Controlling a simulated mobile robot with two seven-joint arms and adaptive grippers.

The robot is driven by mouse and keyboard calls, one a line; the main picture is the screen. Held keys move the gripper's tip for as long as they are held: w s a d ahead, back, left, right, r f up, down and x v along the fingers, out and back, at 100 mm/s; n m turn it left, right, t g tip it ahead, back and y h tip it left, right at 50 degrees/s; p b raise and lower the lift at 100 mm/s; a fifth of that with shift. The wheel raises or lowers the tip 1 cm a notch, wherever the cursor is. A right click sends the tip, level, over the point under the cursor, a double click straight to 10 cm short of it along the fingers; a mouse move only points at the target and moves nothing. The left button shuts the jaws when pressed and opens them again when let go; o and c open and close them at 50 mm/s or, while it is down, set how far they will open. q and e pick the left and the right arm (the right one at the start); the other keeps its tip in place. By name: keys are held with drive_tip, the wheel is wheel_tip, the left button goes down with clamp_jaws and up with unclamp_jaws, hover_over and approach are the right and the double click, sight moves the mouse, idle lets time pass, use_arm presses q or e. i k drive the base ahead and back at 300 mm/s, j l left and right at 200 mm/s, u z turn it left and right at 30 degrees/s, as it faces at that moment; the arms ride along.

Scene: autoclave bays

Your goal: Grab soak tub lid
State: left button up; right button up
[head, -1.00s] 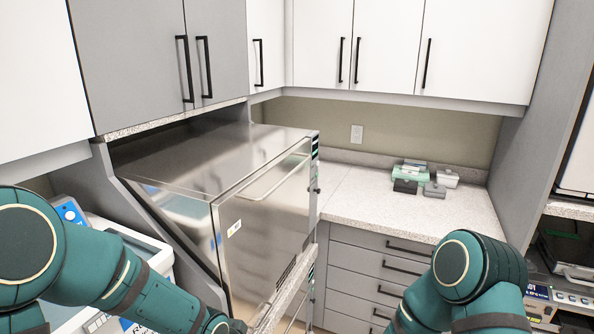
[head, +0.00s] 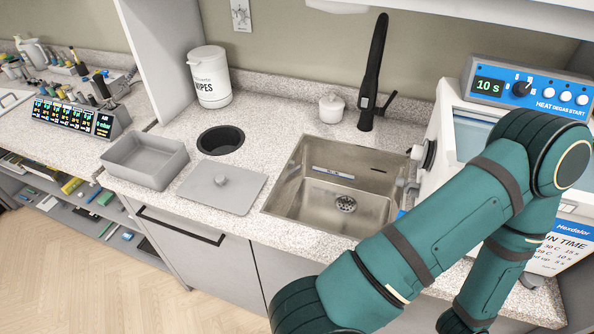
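The soak tub lid (head: 222,189), a flat grey square with a round knob in its middle, lies on the speckled counter in the head view. It lies just right of the open grey soak tub (head: 145,161) and left of the sink. Nothing covers the lid. One of my teal arms crosses the right side of the view, over the counter's front edge and part of the sink's right side. Neither gripper shows in the view.
A steel sink (head: 327,205) with a black faucet (head: 373,75) is right of the lid. Behind the lid are a round dark counter hole (head: 221,140) and a white wipes canister (head: 209,77). A white jar (head: 331,107) stands behind the sink. A blue-panelled bath machine (head: 530,88) stands at right.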

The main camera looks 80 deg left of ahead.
sight(228, 188)
drive_tip(key=k+u, duration=0.15)
drive_tip(key=k, duration=0.5)
drive_tip(key=i+l+u, duration=0.1)
drive_tip(key=u, duration=2.8)
drive_tip(key=i+l, duration=0.1)
drive_tip(key=l, duration=0.3)
drive_tip(key=k+j, duration=0.3)
drive_tip(key=i+j, duration=0.15)
drive_tip(key=j, duration=0.15)
drive_tip(key=i+j, duration=0.15)
drive_tip(key=j, duration=0.15)
drive_tip(key=i+j, duration=0.15)
drive_tip(key=j, duration=0.15)
drive_tip(key=j+z, duration=0.15)
drive_tip(key=z, duration=0.2)
drive_tip(key=i+j+z, duration=0.1)
drive_tip(key=z, duration=0.2)
drive_tip(key=j+z, duration=0.2)
drive_tip(key=z, duration=0.15)
